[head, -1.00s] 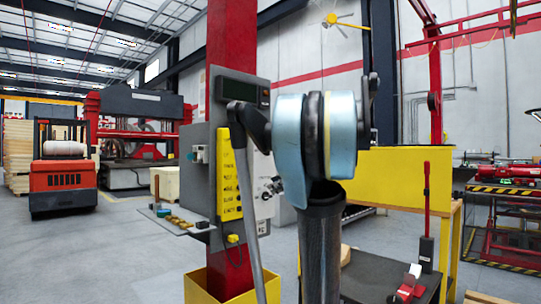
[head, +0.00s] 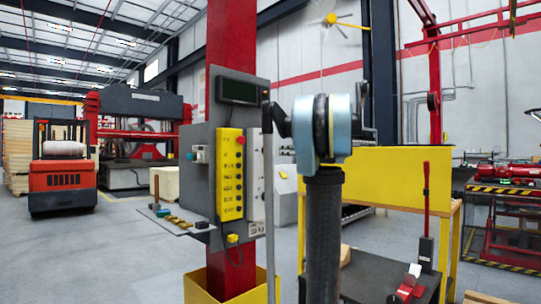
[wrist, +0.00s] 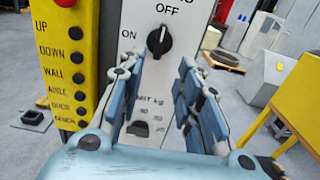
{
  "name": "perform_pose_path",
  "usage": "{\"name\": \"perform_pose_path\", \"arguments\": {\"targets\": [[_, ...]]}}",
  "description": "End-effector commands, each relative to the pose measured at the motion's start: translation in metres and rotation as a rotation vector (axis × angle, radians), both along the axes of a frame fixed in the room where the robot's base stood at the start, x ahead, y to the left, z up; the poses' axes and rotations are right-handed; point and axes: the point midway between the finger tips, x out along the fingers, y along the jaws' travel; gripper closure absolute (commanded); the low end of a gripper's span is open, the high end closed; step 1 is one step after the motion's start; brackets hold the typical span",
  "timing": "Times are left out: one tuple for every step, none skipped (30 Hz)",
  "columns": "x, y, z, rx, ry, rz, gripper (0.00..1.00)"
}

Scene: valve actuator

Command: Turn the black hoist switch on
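In the wrist view the black rotary switch (wrist: 158,43) sits on a white panel (wrist: 196,14), with OFF printed above it and ON to its left. Its pale mark points up toward OFF. My gripper (wrist: 162,80) is open, its two blue-grey fingers apart and nothing between them. It faces the panel, with the fingers below the switch in the picture; I cannot tell whether the left finger touches it. A second black knob (wrist: 140,129) with kg markings shows between the fingers. In the head view the switch is hidden.
A yellow button panel (head: 230,174) with a red button stands left of the white panel, on a red column (head: 232,35). A small shelf (head: 185,225) juts out left. A yellow bench (head: 400,180) is to the right. Open floor lies at left.

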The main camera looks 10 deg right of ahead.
Motion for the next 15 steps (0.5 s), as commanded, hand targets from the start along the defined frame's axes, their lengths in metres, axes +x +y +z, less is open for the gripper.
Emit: {"name": "perform_pose_path", "arguments": {"targets": [[0.008, 0.007, 0.000, 0.000, 0.000, 0.004, 0.68], [0.012, 0.010, 0.000, 0.000, 0.000, 0.004, 0.68], [0.018, 0.015, 0.000, 0.000, 0.000, 0.004, 0.68], [0.022, 0.018, 0.000, 0.000, 0.000, 0.004, 0.68], [0.026, 0.021, 0.000, -0.001, -0.001, 0.004, 0.68], [0.032, 0.025, 0.000, -0.001, -0.001, 0.004, 0.68], [0.036, 0.028, 0.000, -0.001, -0.001, 0.004, 0.68], [0.040, 0.031, 0.000, -0.001, -0.001, 0.004, 0.68], [0.046, 0.035, 0.000, -0.001, -0.001, 0.003, 0.68], [0.050, 0.038, 0.000, -0.001, -0.001, 0.004, 0.68], [0.054, 0.041, 0.000, -0.001, -0.001, 0.004, 0.68], [0.059, 0.044, 0.000, -0.001, -0.001, 0.003, 0.68], [0.063, 0.047, 0.000, -0.001, -0.001, 0.003, 0.68], [0.066, 0.050, 0.000, -0.001, -0.001, 0.003, 0.68], [0.070, 0.052, 0.000, -0.001, -0.001, 0.003, 0.68]]}}
